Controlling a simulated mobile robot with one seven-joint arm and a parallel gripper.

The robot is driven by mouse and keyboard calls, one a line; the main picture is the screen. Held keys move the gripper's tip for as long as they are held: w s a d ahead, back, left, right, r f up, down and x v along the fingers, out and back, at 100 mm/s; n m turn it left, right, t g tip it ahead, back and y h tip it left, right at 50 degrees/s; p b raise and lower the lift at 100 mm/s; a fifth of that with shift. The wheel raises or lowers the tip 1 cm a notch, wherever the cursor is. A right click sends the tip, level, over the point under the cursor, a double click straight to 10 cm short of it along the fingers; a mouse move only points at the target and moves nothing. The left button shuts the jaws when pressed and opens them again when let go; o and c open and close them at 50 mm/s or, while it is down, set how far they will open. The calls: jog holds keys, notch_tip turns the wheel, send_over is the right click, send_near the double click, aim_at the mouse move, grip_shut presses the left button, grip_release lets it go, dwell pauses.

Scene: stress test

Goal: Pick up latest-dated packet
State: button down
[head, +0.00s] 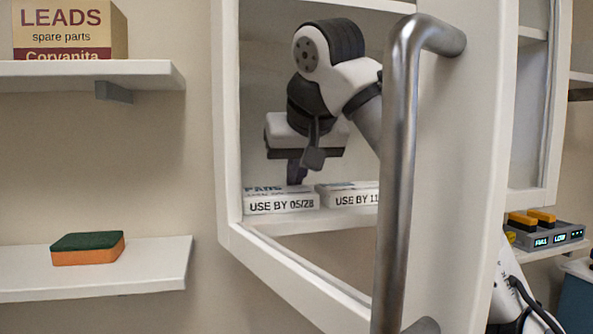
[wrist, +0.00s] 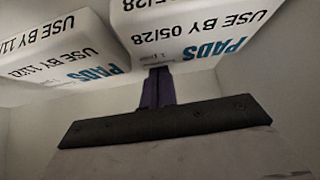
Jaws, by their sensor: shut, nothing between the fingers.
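A white packet marked USE BY 05/28 (head: 282,203) lies on the cabinet shelf. To its right lies another white packet marked USE BY 11 (head: 350,198), its date cut off by the door handle. In the wrist view, the 05/28 packet (wrist: 195,45) is at top right and the 11 packet (wrist: 60,50) at left; the latter's year is hard to read. My gripper (head: 297,178) points down over the back of the 05/28 packet, near its right end. Its fingers (wrist: 158,75) are shut and empty, close to that packet; contact cannot be told.
The cabinet door's metal handle (head: 398,170) and white frame (head: 285,268) stand in front of the arm. A sponge (head: 87,248) lies on the lower left shelf, a LEADS box (head: 68,30) above. A device with lit labels (head: 545,232) sits at right.

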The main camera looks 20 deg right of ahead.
jog(key=s+b, duration=0.1)
jog(key=s, duration=0.4)
jog(key=shift+s+d, duration=0.15)
jog(key=shift+s, duration=0.5)
jog(key=shift+w+r, duration=0.1)
